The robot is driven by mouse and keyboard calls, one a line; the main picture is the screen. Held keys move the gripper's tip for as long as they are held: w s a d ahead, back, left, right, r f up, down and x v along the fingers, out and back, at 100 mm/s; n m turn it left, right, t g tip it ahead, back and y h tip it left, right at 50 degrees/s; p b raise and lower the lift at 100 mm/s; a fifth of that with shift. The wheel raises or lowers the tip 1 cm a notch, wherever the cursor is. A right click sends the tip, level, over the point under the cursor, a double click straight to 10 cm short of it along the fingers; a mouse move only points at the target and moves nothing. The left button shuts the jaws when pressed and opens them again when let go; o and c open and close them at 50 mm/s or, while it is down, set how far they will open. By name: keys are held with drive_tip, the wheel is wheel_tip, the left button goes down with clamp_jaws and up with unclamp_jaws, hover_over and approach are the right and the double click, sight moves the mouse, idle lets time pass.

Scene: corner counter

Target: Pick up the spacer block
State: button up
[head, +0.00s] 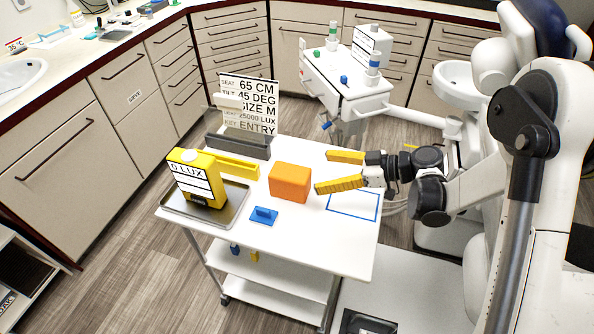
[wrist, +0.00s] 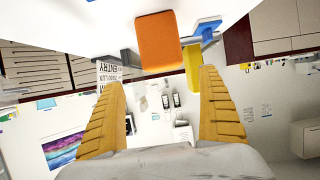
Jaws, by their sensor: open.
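The orange block (head: 290,182), which I take to be the spacer block, sits on the white cart top near its middle. It has rounded edges and nothing covers it in the head view. My gripper (head: 322,172) is to the right of it, with its two yellow fingers spread and pointing left at the block. The fingers look close to the block but nothing is between them. In the wrist view the block (wrist: 158,42) is ahead of the open fingers, roughly centred between them and beyond their tips.
A yellow light meter (head: 198,178) stands in a metal tray (head: 172,202) at the left. A yellow bar (head: 238,167) and a grey holder with a sign (head: 248,105) are behind. A blue piece (head: 264,215) lies in front. A blue outlined rectangle (head: 352,218) marks bare cart top at the right.

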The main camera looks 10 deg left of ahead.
sight(299, 174)
drive_tip(key=x, duration=0.1)
drive_tip(key=b+x, duration=0.1)
drive_tip(key=x, duration=0.2)
drive_tip(key=shift+s+a+f, duration=0.15)
drive_tip(key=shift+s+a, duration=0.05)
drive_tip(key=shift+s, duration=0.1)
drive_tip(key=b+x, duration=0.3)
drive_tip(key=x, duration=0.3)
drive_tip(key=shift+r, duration=0.2)
drive_tip(key=c, duration=1.3)
